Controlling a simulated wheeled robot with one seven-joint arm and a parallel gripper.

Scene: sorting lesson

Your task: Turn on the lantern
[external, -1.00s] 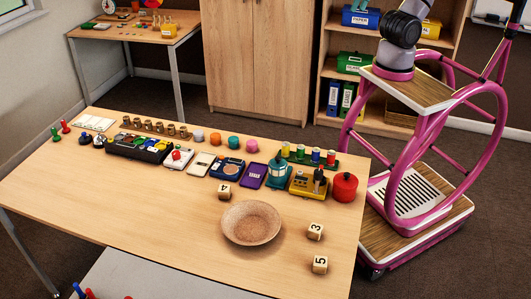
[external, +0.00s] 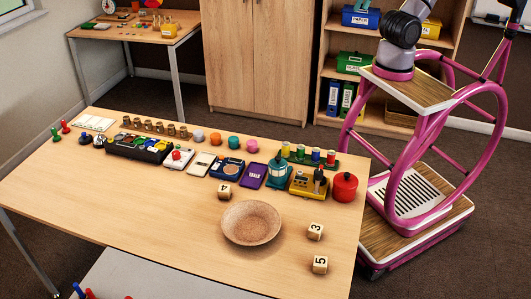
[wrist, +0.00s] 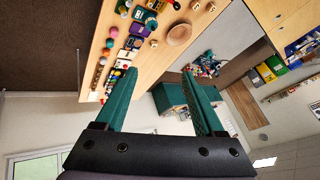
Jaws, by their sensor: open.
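The lantern (external: 278,170) is a small teal lantern standing upright near the right end of the wooden table in the external view. I cannot tell whether it is lit. My gripper (wrist: 159,73) shows in the wrist view with its two teal fingers spread apart and nothing between them. It is well away from the tabletop, and the lantern is too small to pick out surely there. The external view shows only my lower arm, and the gripper is out of that frame.
Close around the lantern are a purple device (external: 253,175), a yellow box with a dark lever (external: 308,183), a rack of coloured spools (external: 310,158) and a red pot (external: 344,187). A shallow bowl (external: 251,223) and numbered cubes lie in front. The front-left tabletop is clear.

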